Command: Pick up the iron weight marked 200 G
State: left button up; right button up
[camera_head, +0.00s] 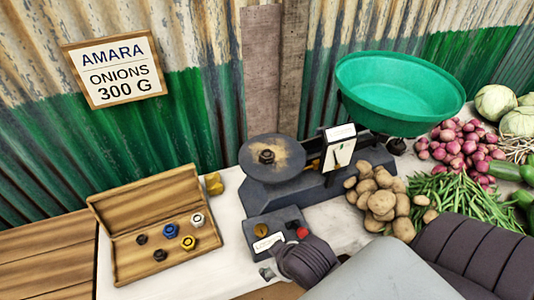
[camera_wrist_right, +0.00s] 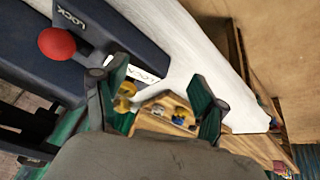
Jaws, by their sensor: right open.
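An open wooden box (camera_head: 128,258) on the left of the table holds several small weights: two dark ones (camera_head: 160,255), a blue-ringed one (camera_head: 171,230), a yellow-ringed one (camera_head: 188,242) and a white-ringed one (camera_head: 197,219). The box also shows small in the right wrist view (camera_wrist_right: 187,127). No 200 G mark is legible on any weight. A dark round piece (camera_head: 267,156) is at the middle of the scale's left plate; I cannot tell if it is a weight. My right gripper (camera_head: 265,272) is open and empty near the lock box; its fingers show apart in the wrist view (camera_wrist_right: 160,96).
The balance (camera_head: 318,190) has a green bowl (camera_head: 400,95) on its right. The lock box (camera_head: 257,224) with a red knob (camera_head: 302,232) sits in front. Potatoes (camera_head: 381,200), beans and onions fill the right side.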

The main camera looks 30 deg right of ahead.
jog(key=w+a+r+n+t+y, duration=0.25)
jog(key=w+r+n+t, duration=0.75)
jog(key=w+r, duration=1.1)
jog(key=s+a+r+n+g+y, duration=0.1)
jog(key=a+r+n+g+y, duration=0.2)
jog(key=a+r+n+y, duration=0.75)
jog(key=a+r+n+g+y, duration=0.3)
jog(key=a+n+y, duration=0.3)
jog(key=n, duration=1)
jog(key=n+g+h, duration=0.9)
jog(key=n+h, duration=0.3)
jog(key=h, duration=0.7)
send_over(267, 153)
notch_tip(267, 153, down, 15)
jog(key=shift+a+f, duration=0.15)
jog(key=shift+f, duration=0.05)
notch_tip(267, 153, down, 5)
jog(key=shift+s+f+p, duration=0.15)
jog(key=shift+f+p, duration=0.05)
jog(key=shift+p, duration=0.95)
jog(key=shift+f, duration=0.25)
pick_arm(q)
jog(key=shift+w+d+r, duration=0.1)
jog(key=shift+d+r, duration=0.05)
jog(key=shift+r, duration=0.5)
jog(key=shift+w+d+r, duration=0.1)
jog(key=shift+r, duration=0.5)
pick_arm(e)
grip_shut()
